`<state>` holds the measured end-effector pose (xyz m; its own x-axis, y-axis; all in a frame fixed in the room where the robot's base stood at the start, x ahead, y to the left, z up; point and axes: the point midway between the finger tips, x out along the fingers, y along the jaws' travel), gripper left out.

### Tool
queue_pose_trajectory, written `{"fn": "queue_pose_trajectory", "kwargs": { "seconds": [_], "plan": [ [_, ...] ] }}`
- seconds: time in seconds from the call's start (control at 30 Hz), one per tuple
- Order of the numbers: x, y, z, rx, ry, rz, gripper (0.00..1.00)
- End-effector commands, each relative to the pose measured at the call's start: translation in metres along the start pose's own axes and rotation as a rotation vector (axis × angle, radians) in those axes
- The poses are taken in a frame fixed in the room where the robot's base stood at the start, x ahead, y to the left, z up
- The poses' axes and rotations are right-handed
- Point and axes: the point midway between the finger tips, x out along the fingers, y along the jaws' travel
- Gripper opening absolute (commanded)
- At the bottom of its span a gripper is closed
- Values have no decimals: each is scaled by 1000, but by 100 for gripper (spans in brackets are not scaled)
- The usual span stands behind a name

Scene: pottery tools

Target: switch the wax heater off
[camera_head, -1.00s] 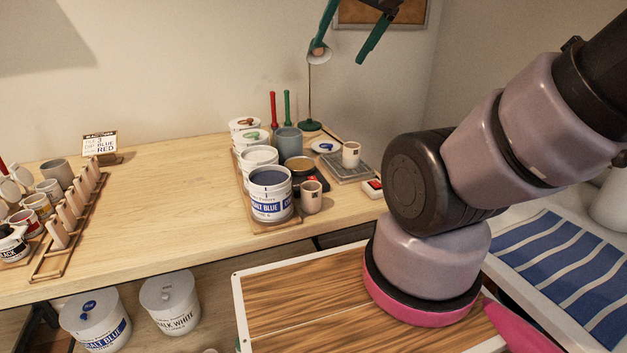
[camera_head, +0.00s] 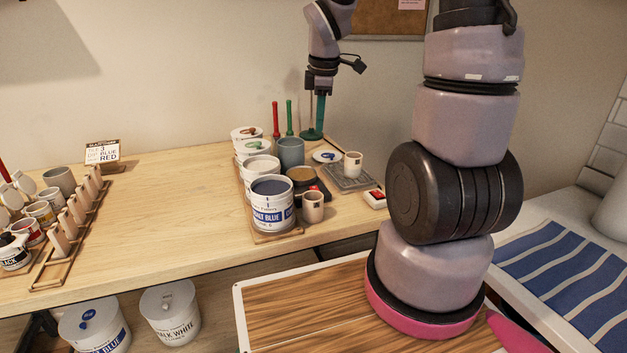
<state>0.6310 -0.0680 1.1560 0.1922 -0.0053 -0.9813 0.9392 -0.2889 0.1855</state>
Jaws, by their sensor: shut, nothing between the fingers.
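The wax heater (camera_head: 318,190) is a small dark unit on the table, under a round pan of brown wax (camera_head: 301,174). A small red spot shows on its front right; I cannot tell its switch position. A mug and a paint tub stand in front and hide part of it. My gripper (camera_head: 319,120) hangs at the back of the table, fingers pointing down. Its green fingers are together and empty.
A cobalt blue tub (camera_head: 271,205) and a beige mug (camera_head: 313,207) crowd the heater's front. A grey cup (camera_head: 290,152) stands behind it. A grey tray (camera_head: 350,180) with a cup and a small white-and-red box (camera_head: 375,199) lie right. The table's left middle is clear.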

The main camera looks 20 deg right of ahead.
Motion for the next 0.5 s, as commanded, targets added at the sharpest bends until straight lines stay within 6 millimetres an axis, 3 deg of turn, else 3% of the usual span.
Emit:
{"fn": "queue_pose_trajectory", "kwargs": {
  "seconds": [0.03,0.2,0.5],
  "plan": [
    [15,2,-1,-74,-4,-23,0],
    [42,6,-5,-260,-3,-60,0],
    [52,7,-6,-331,0,-73,0]
  ]
}}
